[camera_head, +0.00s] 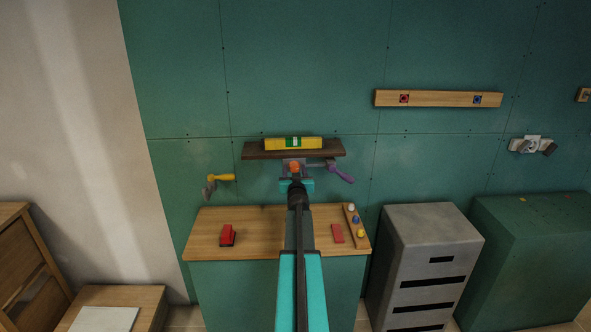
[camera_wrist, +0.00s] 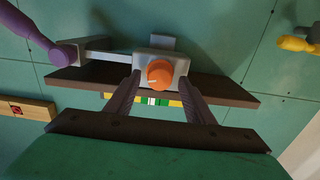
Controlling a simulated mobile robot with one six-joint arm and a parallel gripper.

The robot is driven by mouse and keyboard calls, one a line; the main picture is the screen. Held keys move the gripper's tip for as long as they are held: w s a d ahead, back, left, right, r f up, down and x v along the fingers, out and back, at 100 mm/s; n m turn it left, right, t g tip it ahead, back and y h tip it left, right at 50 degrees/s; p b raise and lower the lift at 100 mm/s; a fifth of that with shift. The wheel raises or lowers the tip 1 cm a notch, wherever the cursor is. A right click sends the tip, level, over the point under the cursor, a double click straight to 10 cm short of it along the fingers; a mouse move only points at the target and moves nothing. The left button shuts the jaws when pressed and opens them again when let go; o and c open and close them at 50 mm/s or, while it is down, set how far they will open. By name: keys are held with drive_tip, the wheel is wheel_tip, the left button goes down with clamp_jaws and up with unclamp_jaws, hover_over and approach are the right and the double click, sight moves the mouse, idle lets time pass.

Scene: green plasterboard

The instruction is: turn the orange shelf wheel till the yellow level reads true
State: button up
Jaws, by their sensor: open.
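The orange wheel (camera_head: 294,167) sits on a grey block under the dark shelf (camera_head: 252,152). It also shows in the wrist view (camera_wrist: 160,75), with a pale mark on its face. The yellow level (camera_head: 275,144) lies on the shelf; its green vial shows, but the bubble is too small to read. In the wrist view the level (camera_wrist: 174,101) is partly hidden behind the fingers. My gripper (camera_wrist: 160,82) is open, one finger on each side of the wheel. I cannot tell whether the fingers touch it. In the head view my gripper (camera_head: 296,185) is just below the wheel.
A purple handle (camera_head: 341,173) is close on the right and a yellow-handled part (camera_head: 220,178) is on the left. Below, a wooden-topped cabinet (camera_head: 265,222) bears a red block (camera_head: 227,235) and small knobs. A grey drawer unit (camera_head: 425,240) stands to the right.

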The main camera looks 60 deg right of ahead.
drive_tip(key=shift+w+d, duration=0.25)
drive_tip(key=shift+d, duration=0.05)
drive_tip(key=c, duration=1.1)
drive_tip(key=shift+n+b, duration=0.45)
drive_tip(key=shift+n, duration=0.45)
drive_tip(key=o, duration=1.1)
drive_tip(key=shift+s+a, duration=0.1)
drive_tip(key=shift+a, duration=0.05)
